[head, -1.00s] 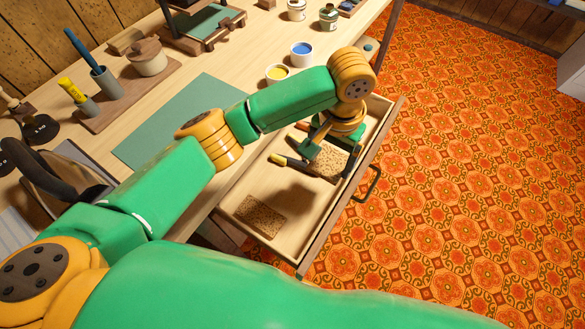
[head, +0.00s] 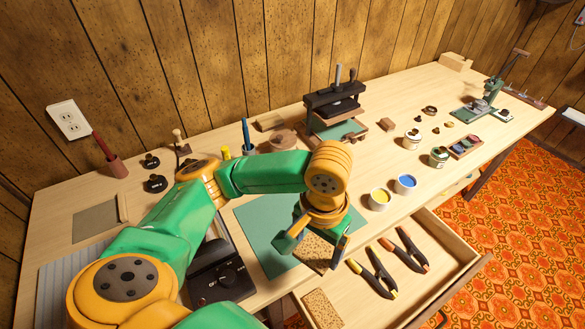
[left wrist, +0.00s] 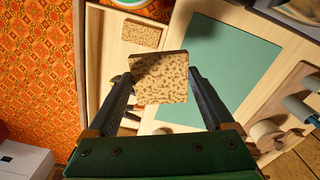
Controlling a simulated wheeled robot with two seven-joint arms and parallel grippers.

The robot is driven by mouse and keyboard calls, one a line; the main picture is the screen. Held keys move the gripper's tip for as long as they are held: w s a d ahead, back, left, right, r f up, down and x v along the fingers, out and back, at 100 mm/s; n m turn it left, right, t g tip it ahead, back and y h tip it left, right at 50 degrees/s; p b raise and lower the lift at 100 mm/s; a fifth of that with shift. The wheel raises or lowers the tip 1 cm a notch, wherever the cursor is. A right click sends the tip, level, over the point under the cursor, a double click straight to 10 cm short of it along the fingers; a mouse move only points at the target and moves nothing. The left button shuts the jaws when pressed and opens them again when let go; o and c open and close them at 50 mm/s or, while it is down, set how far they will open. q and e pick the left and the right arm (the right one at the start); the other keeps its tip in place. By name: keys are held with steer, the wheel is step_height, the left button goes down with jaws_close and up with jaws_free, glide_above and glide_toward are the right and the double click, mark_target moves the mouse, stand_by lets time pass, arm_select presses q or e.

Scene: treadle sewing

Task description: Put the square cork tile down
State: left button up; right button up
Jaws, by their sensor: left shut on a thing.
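My left gripper (head: 318,243) is shut on a square cork tile (head: 314,252), brown and speckled. In the left wrist view the held tile (left wrist: 159,78) sits between the two fingers. In the head view the gripper and tile are over the edge between the green mat (head: 266,240) and the open drawer (head: 462,277). A second cork tile (head: 321,309) lies in the drawer's near left part; it also shows in the left wrist view (left wrist: 142,34). My right gripper is not in view.
Two pliers-like tools (head: 374,278) lie in the drawer. Yellow (head: 380,199) and blue (head: 405,184) paint cups stand beside the mat. A dark press (head: 335,105) stands behind it. A black device (head: 220,271) sits left of the mat. Much of the green mat is bare.

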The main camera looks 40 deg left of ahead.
arm_select(q)
steer(key=shift+s+a+r, duration=0.15)
steer(key=shift+s+a, duration=0.1)
steer(key=shift+a, duration=0.35)
steer(key=shift+s+a+r, duration=0.1)
steer(key=shift+s+a, duration=0.15)
steer(key=shift+a, duration=0.3)
steer(key=w+a+f, duration=0.2)
steer(key=w+f, duration=0.1)
steer(key=w+a+f+b, duration=0.1)
steer(key=w+a+f, duration=0.1)
steer(key=w+f, duration=0.1)
steer(key=w+a+f+b, duration=0.1)
steer(key=w+a+f, duration=0.2)
steer(key=w+f, duration=0.1)
steer(key=shift+w+a, duration=0.1)
steer(key=shift+w, duration=0.5)
steer(key=shift+f, duration=1.3)
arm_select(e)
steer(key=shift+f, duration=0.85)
arm_select(q)
steer(key=shift+f, duration=0.1)
steer(key=o, duration=1.1)
step_height(320, 180, up, 12)
steer(key=shift+r, duration=0.15)
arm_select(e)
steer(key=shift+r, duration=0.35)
arm_select(q)
steer(key=shift+s, duration=0.1)
